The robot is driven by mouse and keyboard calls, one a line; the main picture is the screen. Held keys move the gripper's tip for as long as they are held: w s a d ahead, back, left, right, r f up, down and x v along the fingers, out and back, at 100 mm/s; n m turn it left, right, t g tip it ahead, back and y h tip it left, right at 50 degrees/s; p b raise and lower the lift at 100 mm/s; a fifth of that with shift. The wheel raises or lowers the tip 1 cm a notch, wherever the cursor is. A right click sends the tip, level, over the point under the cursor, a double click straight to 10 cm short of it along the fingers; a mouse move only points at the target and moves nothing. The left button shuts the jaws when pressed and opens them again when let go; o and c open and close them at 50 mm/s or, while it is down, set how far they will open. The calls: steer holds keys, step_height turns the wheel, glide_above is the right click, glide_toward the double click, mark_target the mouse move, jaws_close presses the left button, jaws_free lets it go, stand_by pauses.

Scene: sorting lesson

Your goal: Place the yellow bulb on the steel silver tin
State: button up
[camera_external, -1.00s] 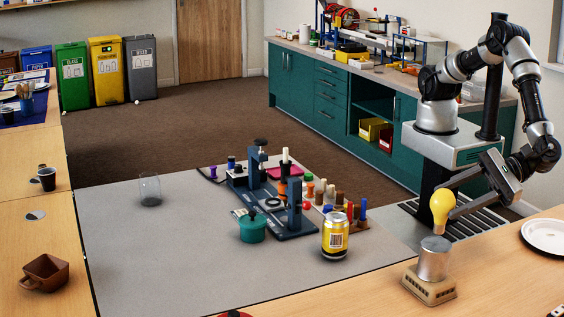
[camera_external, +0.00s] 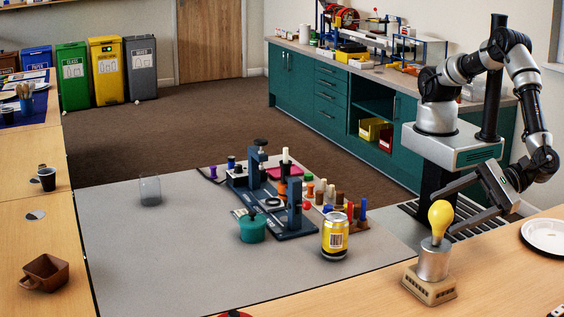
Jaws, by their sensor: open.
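The yellow bulb (camera_external: 440,217) stands upright, its base down on the top of the steel silver tin (camera_external: 433,263). The tin sits on a small beige block (camera_external: 429,285) on the wooden table. My gripper (camera_external: 462,209) is open, with its two fingers spread near the bulb. One finger reaches behind the bulb and the other lies to its right, lower down. Whether either finger touches the bulb cannot be told from this view.
A yellow can (camera_external: 334,238) stands left of the tin on the grey mat (camera_external: 160,260). A teal pot (camera_external: 252,228) and a clamp rig with several coloured pegs are further left. A white plate (camera_external: 546,236) lies to the right.

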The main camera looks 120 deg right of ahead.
steer(key=p+v, duration=0.1)
steer(key=v, duration=1.1)
steer(key=shift+r, duration=0.1)
